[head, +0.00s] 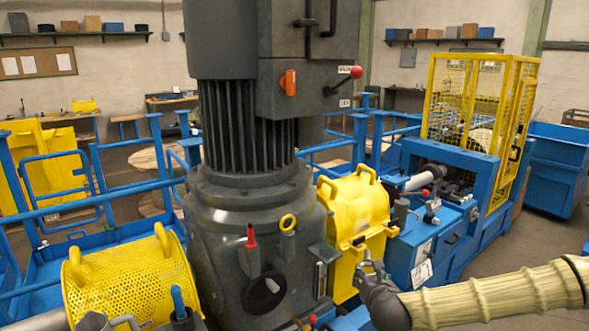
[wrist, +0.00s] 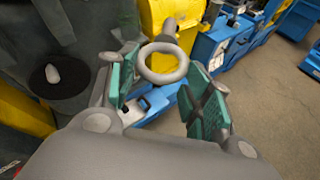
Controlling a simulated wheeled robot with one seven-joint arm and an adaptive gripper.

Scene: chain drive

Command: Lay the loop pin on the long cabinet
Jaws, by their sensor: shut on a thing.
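My gripper (head: 368,268) is low in the head view, in front of the yellow guard. In the wrist view its green-padded fingers (wrist: 165,88) stand at either side of a grey loop pin (wrist: 150,77), and the gripper is shut on it. The pin's ring faces the wrist camera and its thick shank points away toward the yellow guard. In the head view the pin is small and hard to tell from the fingers. A long blue cabinet-like housing (head: 452,240) runs to the right behind my gripper, with levers and small parts on its top.
The yellow guard (head: 355,215) has raised handles. A yellow mesh cage (head: 470,105) stands farther back. Open floor lies at the right.

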